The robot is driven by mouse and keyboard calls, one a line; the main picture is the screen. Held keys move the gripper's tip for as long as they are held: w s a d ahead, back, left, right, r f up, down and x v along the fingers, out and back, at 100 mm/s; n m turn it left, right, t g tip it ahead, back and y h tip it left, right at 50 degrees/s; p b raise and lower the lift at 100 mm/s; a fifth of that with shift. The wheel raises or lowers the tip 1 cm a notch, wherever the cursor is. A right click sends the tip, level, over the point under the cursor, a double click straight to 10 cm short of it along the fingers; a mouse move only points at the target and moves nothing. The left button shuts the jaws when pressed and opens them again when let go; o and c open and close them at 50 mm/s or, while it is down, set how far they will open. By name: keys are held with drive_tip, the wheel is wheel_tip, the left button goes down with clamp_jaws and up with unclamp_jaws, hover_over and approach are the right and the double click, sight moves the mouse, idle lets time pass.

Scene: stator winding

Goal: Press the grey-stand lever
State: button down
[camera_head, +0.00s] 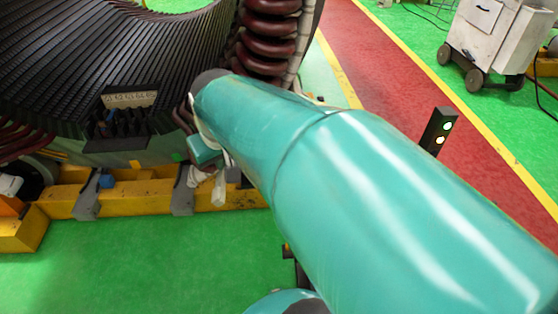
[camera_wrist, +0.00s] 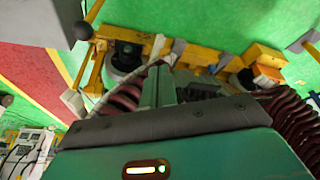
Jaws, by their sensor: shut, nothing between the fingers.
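My gripper (camera_wrist: 158,86) shows in the wrist view as two grey-green fingers side by side, shut with nothing between them. In the head view my teal arm reaches toward the stator and hides most of the gripper. A pale grey block (camera_wrist: 38,20) is at the top left of the wrist view, with a dark round knob (camera_wrist: 82,31) at its corner. I cannot tell whether these are the grey stand and its lever. No lever is clearly visible in the head view. The fingers are apart from the grey block in the picture.
The large stator (camera_head: 60,70) with dark red coils (camera_head: 268,45) fills the upper left. A yellow beam (camera_head: 145,190) with grey brackets (camera_head: 88,195) runs below it. A white wheeled cart (camera_head: 490,40) is farther back. Green floor (camera_head: 150,265) is open at front left.

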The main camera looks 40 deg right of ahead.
drive_tip(key=w+d+f+m+g, duration=0.1)
drive_tip(key=d+f, duration=0.4)
drive_tip(key=d, duration=0.6)
drive_tip(key=w+d+f+m+g, duration=0.1)
drive_tip(key=d+f, duration=0.4)
drive_tip(key=d, duration=0.7)
drive_tip(key=shift+w+d+m+y, duration=0.15)
drive_tip(key=shift+w+m+y, duration=0.25)
drive_tip(key=shift+m, duration=0.5)
drive_tip(key=shift+f, duration=0.1)
wheel_tip(320, 180, down, 10)
drive_tip(key=w, duration=0.1)
drive_tip(key=s, duration=0.1)
drive_tip(key=s+a, duration=0.1)
drive_tip(key=s+r, duration=0.1)
drive_tip(key=shift+a, duration=0.25)
drive_tip(key=shift+s+a, duration=0.15)
drive_tip(key=shift+s, duration=0.05)
